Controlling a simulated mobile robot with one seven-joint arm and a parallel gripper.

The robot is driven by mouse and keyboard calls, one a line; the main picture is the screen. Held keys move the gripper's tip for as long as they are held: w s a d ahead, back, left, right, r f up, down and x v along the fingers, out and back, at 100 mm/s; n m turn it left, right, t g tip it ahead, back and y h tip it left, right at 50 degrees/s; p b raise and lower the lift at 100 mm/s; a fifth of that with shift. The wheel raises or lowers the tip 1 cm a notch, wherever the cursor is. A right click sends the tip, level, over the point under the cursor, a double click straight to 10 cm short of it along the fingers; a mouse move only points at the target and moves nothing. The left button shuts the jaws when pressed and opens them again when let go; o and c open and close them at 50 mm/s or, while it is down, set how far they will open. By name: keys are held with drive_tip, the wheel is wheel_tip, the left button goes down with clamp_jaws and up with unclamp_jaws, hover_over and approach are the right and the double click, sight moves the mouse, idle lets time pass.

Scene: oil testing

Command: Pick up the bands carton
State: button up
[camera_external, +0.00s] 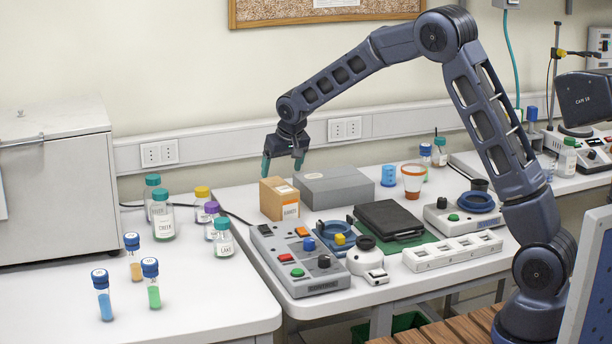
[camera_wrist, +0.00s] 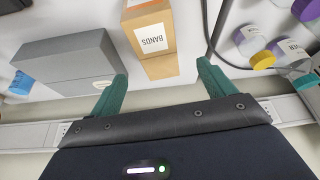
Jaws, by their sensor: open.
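The bands carton (camera_external: 279,199) is a small brown cardboard box with a white label, standing upright on the right-hand table beside a grey box. In the wrist view the carton (camera_wrist: 150,42) shows its "BANDS" label and lies beyond and between the two green fingers. My gripper (camera_external: 284,164) is above the carton, pointing down, with its green fingertips apart. In the wrist view my gripper (camera_wrist: 160,80) is open with nothing held between the fingers. I cannot tell exactly how much height separates the fingertips from the carton top.
A grey box (camera_external: 334,187) stands close to the right of the carton. A grey control box with buttons (camera_external: 298,262) is in front. Several capped bottles, one a teal-capped bottle (camera_external: 222,240), stand to the left. A black case (camera_external: 388,218) lies further right.

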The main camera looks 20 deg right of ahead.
sight(280, 185)
drive_tip(key=shift+d+x, duration=0.1)
drive_tip(key=shift+x, duration=2.25)
drive_tip(key=shift+d+x, duration=0.15)
drive_tip(key=shift+x, duration=2.2)
drive_tip(key=shift+s+f, duration=0.15)
drive_tip(key=shift+f, duration=0.25)
drive_tip(key=c, duration=1.1)
